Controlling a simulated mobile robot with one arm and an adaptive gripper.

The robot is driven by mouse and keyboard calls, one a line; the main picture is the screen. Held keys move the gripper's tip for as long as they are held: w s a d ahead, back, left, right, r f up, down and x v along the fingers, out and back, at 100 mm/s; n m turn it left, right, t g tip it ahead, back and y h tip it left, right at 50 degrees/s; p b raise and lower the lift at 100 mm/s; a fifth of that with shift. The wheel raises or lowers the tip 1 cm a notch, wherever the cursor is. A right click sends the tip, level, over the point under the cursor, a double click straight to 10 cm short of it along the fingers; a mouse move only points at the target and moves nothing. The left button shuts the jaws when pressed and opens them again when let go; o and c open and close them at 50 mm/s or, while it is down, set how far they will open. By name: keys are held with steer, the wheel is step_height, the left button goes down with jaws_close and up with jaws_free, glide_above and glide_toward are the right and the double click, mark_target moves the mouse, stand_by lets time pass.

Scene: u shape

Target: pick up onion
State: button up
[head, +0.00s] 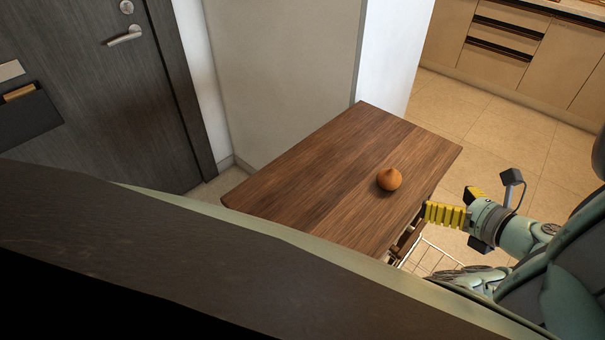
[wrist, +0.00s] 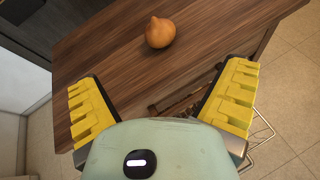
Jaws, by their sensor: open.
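An orange-brown onion (head: 389,179) sits on the wooden table top (head: 330,170), near its right side in the head view. It also shows in the wrist view (wrist: 160,32), at the top, beyond my fingertips. My gripper (head: 455,208) is at the right of the table in the head view, off its edge and apart from the onion. In the wrist view its two yellow fingers (wrist: 163,88) are spread wide with nothing between them.
A wire rack (head: 440,258) is beside the table, below my arm. A light wall panel (head: 285,70) stands behind the table. A dark door (head: 90,80) is at the left and kitchen cabinets (head: 510,50) at the back right. The rest of the table top is clear.

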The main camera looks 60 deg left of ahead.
mark_target(398, 180)
steer(key=b+x, duration=0.2)
steer(key=x, duration=0.7)
steer(key=shift+s+a, duration=0.15)
steer(key=shift+a, duration=0.05)
steer(key=shift+s+f+x, duration=0.1)
steer(key=shift+f+x, duration=0.05)
steer(key=shift+x, duration=0.95)
steer(key=shift+s+f+x, duration=0.1)
steer(key=shift+f+x, duration=0.05)
steer(key=shift+x, duration=1.85)
steer(key=shift+w, duration=0.15)
steer(key=shift+d, duration=0.1)
steer(key=c, duration=1.3)
